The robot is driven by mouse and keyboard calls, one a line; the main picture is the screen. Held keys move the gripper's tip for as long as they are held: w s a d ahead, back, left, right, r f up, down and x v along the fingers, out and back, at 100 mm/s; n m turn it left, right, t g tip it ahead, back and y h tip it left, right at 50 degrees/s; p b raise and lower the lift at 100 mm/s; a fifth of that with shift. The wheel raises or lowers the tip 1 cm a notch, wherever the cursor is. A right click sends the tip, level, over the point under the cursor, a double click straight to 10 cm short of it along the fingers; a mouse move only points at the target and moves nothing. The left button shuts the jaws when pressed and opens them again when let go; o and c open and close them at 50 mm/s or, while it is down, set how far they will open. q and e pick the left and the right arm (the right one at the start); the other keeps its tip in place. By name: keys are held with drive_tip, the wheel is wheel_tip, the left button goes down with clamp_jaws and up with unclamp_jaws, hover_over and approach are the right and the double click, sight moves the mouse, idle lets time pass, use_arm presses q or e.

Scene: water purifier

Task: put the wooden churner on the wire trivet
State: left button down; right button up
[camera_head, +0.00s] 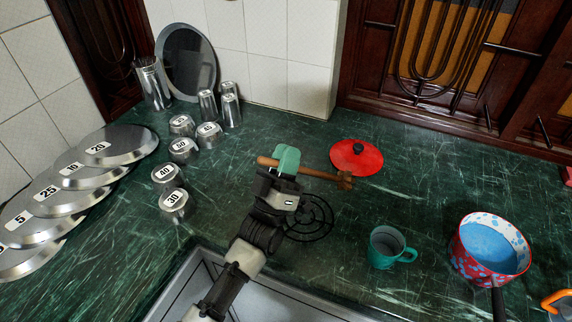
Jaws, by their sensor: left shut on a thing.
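The wooden churner (318,173) is a brown stick with a carved head at its right end. My left gripper (286,160) is shut on its handle and holds it roughly level, with the head pointing right. The black wire trivet (318,222) is a round coil lying on the green counter. It shows just right of and below the gripper, partly hidden by it. The churner appears above and beyond the trivet in the picture. How high it is over the counter is hard to tell.
A red lid (350,160) lies close behind the churner head. A teal mug (388,248) and a red-and-white pot (484,252) stand to the right. Several metal cups and numbered plates (112,147) are at left. A sink (270,302) is in front.

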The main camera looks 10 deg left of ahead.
use_arm(q)
drive_tip(key=shift+a+f+b, duration=0.1)
drive_tip(key=shift+f+b, duration=2.15)
drive_tip(key=shift+f, duration=0.65)
drive_tip(key=c, duration=1)
unclamp_jaws()
drive_tip(key=shift+c, duration=0.2)
drive_tip(key=o, duration=0.5)
drive_tip(key=shift+r, duration=0.15)
